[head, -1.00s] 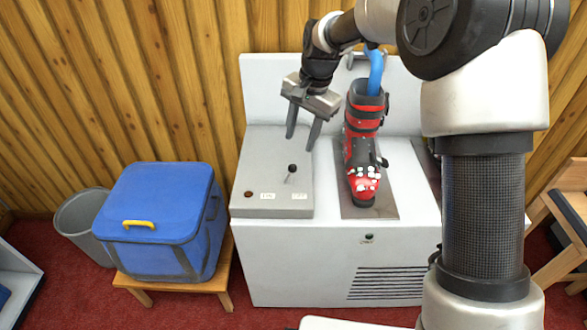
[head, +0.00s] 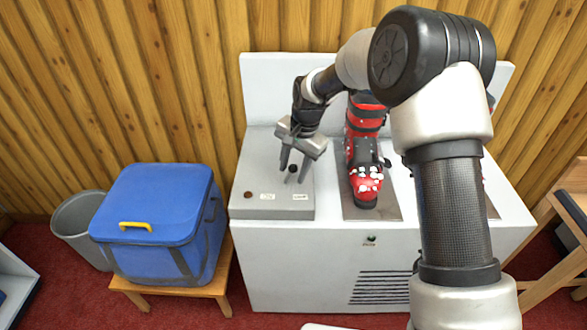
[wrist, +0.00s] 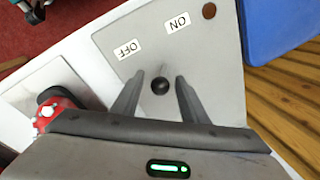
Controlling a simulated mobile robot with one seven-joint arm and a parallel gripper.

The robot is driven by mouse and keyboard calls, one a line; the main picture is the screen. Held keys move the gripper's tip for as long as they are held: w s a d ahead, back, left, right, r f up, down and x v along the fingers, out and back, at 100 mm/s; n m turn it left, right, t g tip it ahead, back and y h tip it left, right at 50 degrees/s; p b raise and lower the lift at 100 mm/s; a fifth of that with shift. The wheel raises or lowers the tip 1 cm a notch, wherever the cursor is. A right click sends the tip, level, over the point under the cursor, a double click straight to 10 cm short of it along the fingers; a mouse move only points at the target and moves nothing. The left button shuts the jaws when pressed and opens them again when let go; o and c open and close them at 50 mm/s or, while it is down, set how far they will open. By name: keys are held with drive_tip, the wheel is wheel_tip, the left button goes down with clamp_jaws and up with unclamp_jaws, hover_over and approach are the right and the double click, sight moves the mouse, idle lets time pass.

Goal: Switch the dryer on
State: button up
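The dryer (head: 300,262) is a white cabinet with a grey control panel (head: 262,187) on its top left. A small lever with a black ball knob (wrist: 160,86) stands on the panel; it also shows in the head view (head: 293,168). The wrist view shows an ON label (wrist: 177,22), an OFF label (wrist: 127,48) and a dark brown, unlit-looking round lamp (wrist: 209,11) beside ON. My gripper (head: 293,174) is open and points down at the panel. Its fingers stand on either side of the knob, with gaps visible in the wrist view.
A red ski boot (head: 363,150) with white specks stands on a grey plate right of the panel, close to my arm. A blue cooler box (head: 155,215) sits on a wooden stool at left, beside a grey bin (head: 82,228). A wooden wall stands behind.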

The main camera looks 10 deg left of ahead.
clamp_jaws()
drive_tip(key=shift+a+r, duration=0.15)
drive_tip(key=shift+s+a+r+h+p, duration=0.2)
drive_tip(key=shift+a+h+p, duration=0.3)
drive_tip(key=shift+h+p, duration=0.35)
drive_tip(key=shift+a+h+p, duration=0.35)
drive_tip(key=shift+a+h, duration=0.1)
drive_tip(key=shift+h, duration=0.4)
drive_tip(key=shift+s+a+f+t+h, duration=0.1)
drive_tip(key=shift+a+t+h, duration=0.35)
drive_tip(key=shift+h, duration=0.75)
drive_tip(key=shift+s+a+f+t+h, duration=0.15)
drive_tip(key=shift+a+h, duration=0.6)
drive_tip(key=shift+h, duration=0.45)
drive_tip(key=shift+w, duration=0.1)
unclamp_jaws()
